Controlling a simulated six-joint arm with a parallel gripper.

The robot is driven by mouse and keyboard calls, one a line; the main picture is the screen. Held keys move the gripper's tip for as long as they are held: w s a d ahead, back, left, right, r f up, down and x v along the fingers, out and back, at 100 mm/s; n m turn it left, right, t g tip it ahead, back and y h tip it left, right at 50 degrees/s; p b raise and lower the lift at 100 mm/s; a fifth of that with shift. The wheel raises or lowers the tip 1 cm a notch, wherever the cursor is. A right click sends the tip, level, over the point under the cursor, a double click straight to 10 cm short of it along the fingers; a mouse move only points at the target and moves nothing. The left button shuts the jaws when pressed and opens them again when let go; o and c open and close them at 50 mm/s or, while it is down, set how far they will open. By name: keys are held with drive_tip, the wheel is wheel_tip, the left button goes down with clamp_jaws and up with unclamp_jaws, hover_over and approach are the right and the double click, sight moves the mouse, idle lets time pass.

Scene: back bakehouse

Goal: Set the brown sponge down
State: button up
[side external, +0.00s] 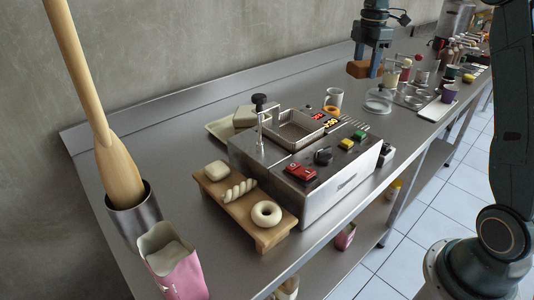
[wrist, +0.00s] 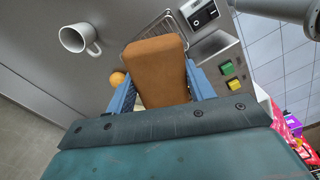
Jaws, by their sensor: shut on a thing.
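The brown sponge (side external: 361,69) is a small block held in the air above the steel counter (side external: 225,103) in the side external view. My gripper (side external: 367,64) points down and is shut on it. In the wrist view the sponge (wrist: 155,70) sits between the two blue fingers of my gripper (wrist: 158,88), which touch its sides. A glass dish with a knobbed lid (side external: 378,100) stands on the counter below and a little right of the sponge. The sponge's far side is hidden.
A steel machine (side external: 315,190) with red, yellow and green switches stands mid-counter. Cups and jars crowd the right. A wooden board (side external: 225,207) holds dough pieces. The counter's back left is clear.

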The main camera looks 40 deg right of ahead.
sight(385, 133)
drive_tip(key=s+d+n, duration=0.2)
drive_tip(key=d+n, duration=0.1)
drive_tip(key=d, duration=0.3)
drive_tip(key=s+d+f+n, duration=0.1)
drive_tip(key=s+d+n, duration=0.2)
drive_tip(key=d, duration=0.3)
drive_tip(key=shift+s+d+f+n, duration=0.2)
drive_tip(key=shift+s+n, duration=0.15)
drive_tip(key=shift+n, duration=0.45)
wheel_tip(385, 133, down, 20)
drive_tip(key=shift+r, duration=0.2)
drive_tip(key=shift+f, duration=0.15)
idle(0.4)
drive_tip(key=o, duration=0.9)
